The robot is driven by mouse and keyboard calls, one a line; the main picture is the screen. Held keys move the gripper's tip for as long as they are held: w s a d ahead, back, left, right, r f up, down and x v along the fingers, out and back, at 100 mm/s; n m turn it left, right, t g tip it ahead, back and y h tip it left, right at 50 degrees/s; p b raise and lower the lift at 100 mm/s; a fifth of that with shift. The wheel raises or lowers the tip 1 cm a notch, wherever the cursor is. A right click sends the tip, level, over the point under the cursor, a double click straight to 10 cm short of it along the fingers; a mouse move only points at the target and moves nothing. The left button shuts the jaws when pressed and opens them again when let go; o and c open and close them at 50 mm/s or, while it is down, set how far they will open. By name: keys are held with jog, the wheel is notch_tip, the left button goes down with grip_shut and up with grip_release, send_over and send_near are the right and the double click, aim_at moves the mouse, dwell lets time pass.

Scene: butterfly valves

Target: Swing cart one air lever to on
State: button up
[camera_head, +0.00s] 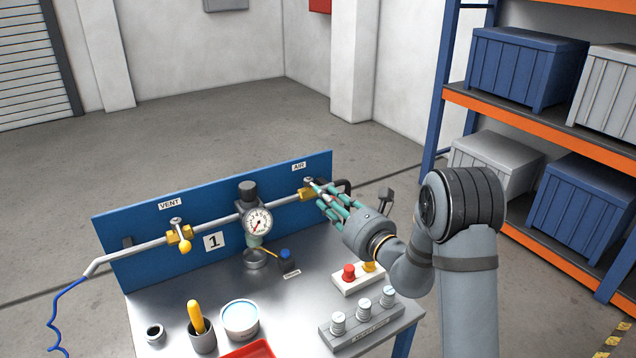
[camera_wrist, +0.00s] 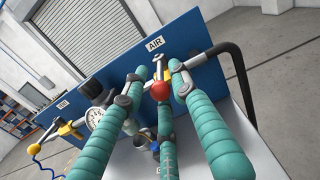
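The cart has a blue panel (camera_head: 130,240) with a plate marked 1 (camera_head: 214,241). The AIR valve (camera_head: 306,195) is a brass body on the pipe at the panel's right, under the AIR label (camera_head: 299,167). In the wrist view its lever has a red ball knob (camera_wrist: 160,90). My gripper (camera_head: 322,196) is at this valve, with teal fingers (camera_wrist: 160,78) reaching around the knob. Gaps show between the knob and the side fingers; the near finger overlaps its lower edge, and I cannot tell if it touches. The lever's shaft is mostly hidden.
The VENT valve (camera_head: 180,236) with a yellow knob is at left. A pressure gauge (camera_head: 258,223) sits mid-pipe. A button box (camera_head: 358,279), a block of knobs (camera_head: 362,318), a cup (camera_head: 202,338) and a tub (camera_head: 240,318) stand on the cart top. A shelf rack (camera_head: 440,120) is at right.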

aim_at(311, 184)
jog(key=shift+p+x, duration=0.45)
jog(key=shift+x, duration=1.6)
jog(key=shift+c, duration=0.3)
grip_shut()
